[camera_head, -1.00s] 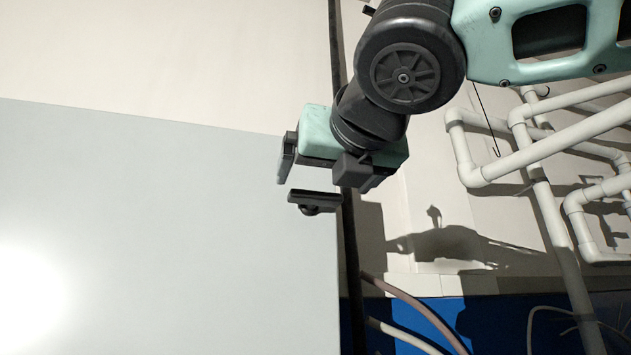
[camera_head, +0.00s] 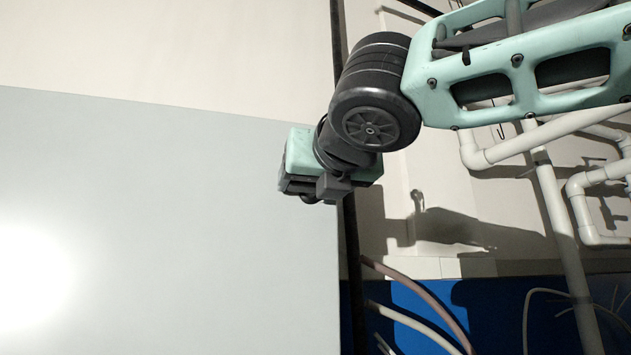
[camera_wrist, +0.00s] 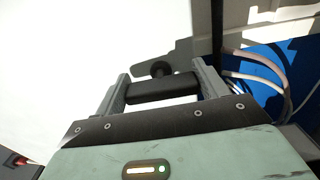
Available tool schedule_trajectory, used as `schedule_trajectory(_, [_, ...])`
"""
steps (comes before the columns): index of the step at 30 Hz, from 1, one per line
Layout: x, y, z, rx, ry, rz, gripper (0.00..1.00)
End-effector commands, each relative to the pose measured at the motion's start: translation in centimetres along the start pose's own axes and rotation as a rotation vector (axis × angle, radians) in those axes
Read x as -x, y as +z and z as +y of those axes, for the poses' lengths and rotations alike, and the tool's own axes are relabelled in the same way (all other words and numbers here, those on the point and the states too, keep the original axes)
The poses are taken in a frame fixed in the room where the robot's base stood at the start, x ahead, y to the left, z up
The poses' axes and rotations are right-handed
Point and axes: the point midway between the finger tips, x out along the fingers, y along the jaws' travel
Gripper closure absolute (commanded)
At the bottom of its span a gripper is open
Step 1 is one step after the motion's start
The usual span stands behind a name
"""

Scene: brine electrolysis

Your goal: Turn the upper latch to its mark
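The latch is a dark bar with a round knob. In the wrist view the latch (camera_wrist: 162,89) lies crosswise between the two fingers of my gripper (camera_wrist: 163,76), its ends close to their inner faces. Whether they touch it I cannot tell. The fingers are wide apart. In the head view my gripper (camera_head: 314,188) is at the right edge of the pale panel (camera_head: 170,200) and covers most of the latch; only a dark rounded bit shows below it. I cannot make out a mark.
White pipes (camera_head: 565,220) run along the wall on the right. Hoses (camera_head: 430,305) curve below, in front of a blue wall area (camera_head: 415,305). A dark vertical post (camera_head: 350,240) stands beside the panel edge. The panel face to the left is bare, with a bright glare spot.

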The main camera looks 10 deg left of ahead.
Motion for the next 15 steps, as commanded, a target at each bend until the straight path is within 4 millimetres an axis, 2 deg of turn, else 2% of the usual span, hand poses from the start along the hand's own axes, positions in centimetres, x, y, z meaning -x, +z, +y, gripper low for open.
schedule_trajectory(8, [0.0,-0.08,-0.07,-0.03,-0.001,0.0,0.5])
schedule_trajectory(15, [-0.02,-0.22,-0.19,-0.155,-0.002,-0.001,0.5])
